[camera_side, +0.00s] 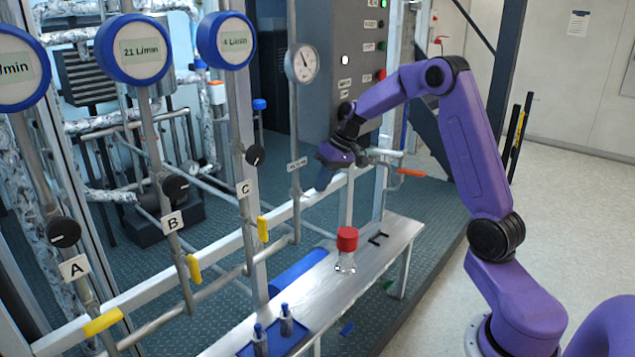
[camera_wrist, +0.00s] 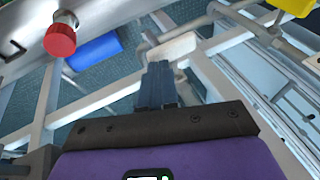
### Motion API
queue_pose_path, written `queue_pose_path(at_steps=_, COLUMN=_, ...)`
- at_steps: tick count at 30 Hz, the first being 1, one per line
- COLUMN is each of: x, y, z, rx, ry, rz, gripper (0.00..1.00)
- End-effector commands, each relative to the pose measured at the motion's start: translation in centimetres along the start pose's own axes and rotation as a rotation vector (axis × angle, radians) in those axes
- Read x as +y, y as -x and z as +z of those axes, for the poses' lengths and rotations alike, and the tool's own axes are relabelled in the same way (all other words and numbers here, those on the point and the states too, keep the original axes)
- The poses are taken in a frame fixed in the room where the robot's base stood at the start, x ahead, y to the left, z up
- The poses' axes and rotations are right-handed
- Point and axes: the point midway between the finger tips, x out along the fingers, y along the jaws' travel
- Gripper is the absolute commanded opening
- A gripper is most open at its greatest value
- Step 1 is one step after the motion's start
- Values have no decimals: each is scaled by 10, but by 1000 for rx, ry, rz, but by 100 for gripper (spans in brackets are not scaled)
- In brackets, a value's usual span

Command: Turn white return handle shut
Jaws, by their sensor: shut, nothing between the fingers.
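The white return handle (camera_wrist: 173,47) shows in the wrist view as a pale, rounded bar just beyond my fingertips. It lies slanted, its right end higher in the picture. In the side view I cannot make it out; my gripper (camera_side: 323,182) hangs over that part of the pipework. In the wrist view my gripper (camera_wrist: 158,68) is shut, its fingers together with nothing between them. The fingertips are very close to the handle's near edge. I cannot tell whether they touch it.
Yellow handles (camera_side: 263,229) sit on the pipes to the left, and an orange handle (camera_side: 411,172) is to the right. A gauge (camera_side: 302,62) stands on a vertical pipe near my wrist.

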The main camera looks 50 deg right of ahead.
Motion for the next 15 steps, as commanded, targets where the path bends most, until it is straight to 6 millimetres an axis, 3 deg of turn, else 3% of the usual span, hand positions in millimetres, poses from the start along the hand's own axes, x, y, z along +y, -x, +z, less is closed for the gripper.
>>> queue_pose_path(at_steps=1, x=8, y=0, z=2, rx=-1, ry=-22, rz=7, gripper=0)
queue_pose_path(at_steps=15, x=-10, y=-3, z=4, rx=-2, ry=-12, rz=3, gripper=0)
